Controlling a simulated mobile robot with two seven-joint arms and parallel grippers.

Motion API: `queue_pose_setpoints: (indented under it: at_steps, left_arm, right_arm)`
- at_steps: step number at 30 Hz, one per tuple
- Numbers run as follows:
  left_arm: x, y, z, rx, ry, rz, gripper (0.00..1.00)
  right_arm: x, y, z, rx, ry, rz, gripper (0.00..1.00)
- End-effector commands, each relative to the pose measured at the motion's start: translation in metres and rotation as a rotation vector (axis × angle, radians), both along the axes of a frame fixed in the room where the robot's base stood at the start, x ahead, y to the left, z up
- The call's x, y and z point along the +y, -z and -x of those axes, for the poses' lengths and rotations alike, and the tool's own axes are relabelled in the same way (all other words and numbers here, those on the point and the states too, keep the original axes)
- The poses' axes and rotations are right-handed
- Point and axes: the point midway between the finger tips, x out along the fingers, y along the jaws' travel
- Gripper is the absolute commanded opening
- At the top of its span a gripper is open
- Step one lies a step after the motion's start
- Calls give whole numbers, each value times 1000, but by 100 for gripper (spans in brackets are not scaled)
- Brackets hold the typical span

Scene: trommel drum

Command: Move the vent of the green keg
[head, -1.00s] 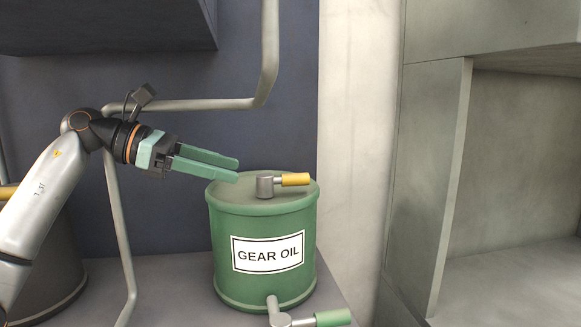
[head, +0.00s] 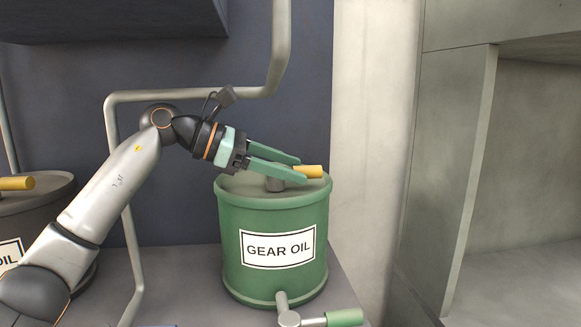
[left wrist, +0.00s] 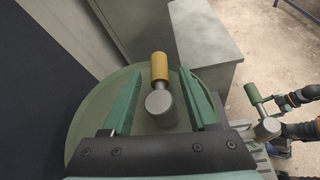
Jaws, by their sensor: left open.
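The green keg (head: 275,215), labelled GEAR OIL, stands upright on a ledge. On its lid is the vent, a grey stub with a yellow handle (head: 309,172) pointing right in the head view. In the left wrist view the grey stub (left wrist: 160,106) and yellow handle (left wrist: 159,67) lie between my fingers, the handle pointing away. My left gripper (head: 294,169) is open around the vent, low over the lid; contact cannot be told. In the head view its fingers partly hide the vent. Dark, orange-ringed parts, seemingly my right arm, show in the left wrist view; its jaws are unclear.
A tap with a green handle (head: 345,317) sticks out low at the keg's front. A grey pipe (head: 190,96) runs along the dark wall behind. A dark keg with a yellow handle (head: 16,183) stands at the left. A pale recess is at the right.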

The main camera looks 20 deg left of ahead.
Motion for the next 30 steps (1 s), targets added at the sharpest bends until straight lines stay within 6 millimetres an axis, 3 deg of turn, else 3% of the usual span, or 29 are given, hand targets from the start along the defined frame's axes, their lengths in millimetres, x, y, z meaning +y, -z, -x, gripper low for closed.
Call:
queue_pose_setpoints:
  at_steps: [11,27,30]
  left_arm:
    - [-6,3,-3,0,-1,0,60]
    - [-6,4,-3,2,1,-1,0]
    - [-6,4,-3,4,0,-2,0]
  right_arm:
    - [-3,-1,-2,-5,4,4,100]
    - [-2,-1,-2,-5,3,3,100]
    - [-2,-1,-2,-5,3,2,100]
